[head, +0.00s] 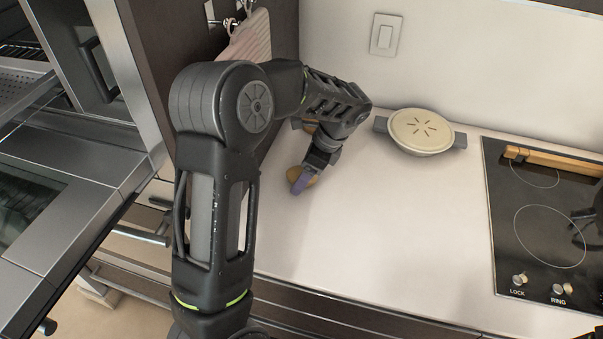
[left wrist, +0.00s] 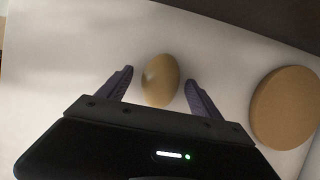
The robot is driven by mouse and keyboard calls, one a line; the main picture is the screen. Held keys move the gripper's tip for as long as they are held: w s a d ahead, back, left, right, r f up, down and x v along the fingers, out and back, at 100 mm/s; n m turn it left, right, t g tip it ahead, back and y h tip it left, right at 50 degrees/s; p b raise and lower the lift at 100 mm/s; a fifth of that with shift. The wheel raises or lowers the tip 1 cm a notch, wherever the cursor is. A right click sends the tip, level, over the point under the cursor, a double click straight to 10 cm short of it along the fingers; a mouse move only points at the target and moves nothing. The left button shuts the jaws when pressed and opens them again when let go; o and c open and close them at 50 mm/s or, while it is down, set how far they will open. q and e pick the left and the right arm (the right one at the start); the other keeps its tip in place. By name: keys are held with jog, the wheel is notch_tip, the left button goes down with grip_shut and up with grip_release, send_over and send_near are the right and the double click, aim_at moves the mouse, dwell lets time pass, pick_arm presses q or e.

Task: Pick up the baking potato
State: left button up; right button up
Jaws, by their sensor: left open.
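The baking potato (left wrist: 160,81) is a tan oval on the white countertop. In the left wrist view it lies between the two spread purple fingers of my left gripper (left wrist: 160,90), with a gap visible on each side. My left gripper is open and not closed on the potato. My right gripper is not in view.
A round tan object (left wrist: 285,107) lies right of the potato in the left wrist view. A lidded dish (head: 421,130) stands by the back wall, and a black cooktop (head: 545,225) is at the right. Open ovens (head: 60,180) stand at the left. The counter's middle is clear.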

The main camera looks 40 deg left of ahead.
pick_arm(q)
jog(key=shift+f, duration=0.15)
jog(key=shift+c, duration=0.4)
jog(key=c, duration=1.5)
